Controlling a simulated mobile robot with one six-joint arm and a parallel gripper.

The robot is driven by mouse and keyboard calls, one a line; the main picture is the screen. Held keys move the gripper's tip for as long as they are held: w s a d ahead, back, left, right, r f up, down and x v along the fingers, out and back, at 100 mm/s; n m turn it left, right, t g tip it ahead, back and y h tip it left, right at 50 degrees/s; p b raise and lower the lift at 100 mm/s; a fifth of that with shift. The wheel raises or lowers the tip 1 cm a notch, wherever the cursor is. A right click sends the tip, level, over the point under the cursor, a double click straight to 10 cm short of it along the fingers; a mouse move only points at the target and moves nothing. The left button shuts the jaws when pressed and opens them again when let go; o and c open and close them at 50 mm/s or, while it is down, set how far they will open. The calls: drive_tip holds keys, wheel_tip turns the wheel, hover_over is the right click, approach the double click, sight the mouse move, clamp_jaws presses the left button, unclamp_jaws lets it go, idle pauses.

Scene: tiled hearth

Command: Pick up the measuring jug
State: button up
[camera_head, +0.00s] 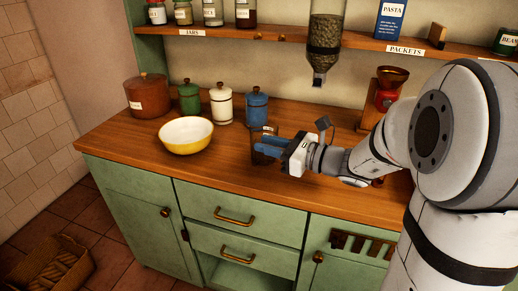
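The measuring jug (260,159) looks like a dark, see-through vessel standing on the wooden counter, right of the middle of the picture. My gripper (262,148) reaches in from the right with its blue fingers at the jug. The fingers are apart from each other and cover much of the jug's middle. The jug's rim and lower part show above and below them. I cannot tell whether the fingers press on the jug or only stand around it.
A yellow bowl (186,143) stands left of the jug. Behind are a blue canister (257,108), a white canister (222,108), a green canister (189,98) and a brown pot (148,95). A grain dispenser (326,40) hangs above. A red grinder (386,96) stands at right.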

drive_tip(key=shift+m+t, duration=0.6)
drive_tip(key=shift+m, duration=0.1)
drive_tip(key=f, duration=0.3)
drive_tip(key=w+f+b, duration=0.1)
drive_tip(key=f, duration=0.1)
drive_tip(key=d+f+b, duration=0.1)
drive_tip(key=f, duration=0.2)
drive_tip(key=shift+w+f, duration=0.3)
drive_tip(key=shift+w, duration=0.05)
drive_tip(key=shift+w+a+r, duration=0.25)
drive_tip(key=shift+w+a, duration=0.05)
drive_tip(key=shift+a, duration=0.15)
drive_tip(key=x, duration=0.6)
drive_tip(key=shift+w+a, duration=0.1)
drive_tip(key=shift+a, duration=0.1)
drive_tip(key=shift+c, duration=0.3)
clamp_jaws()
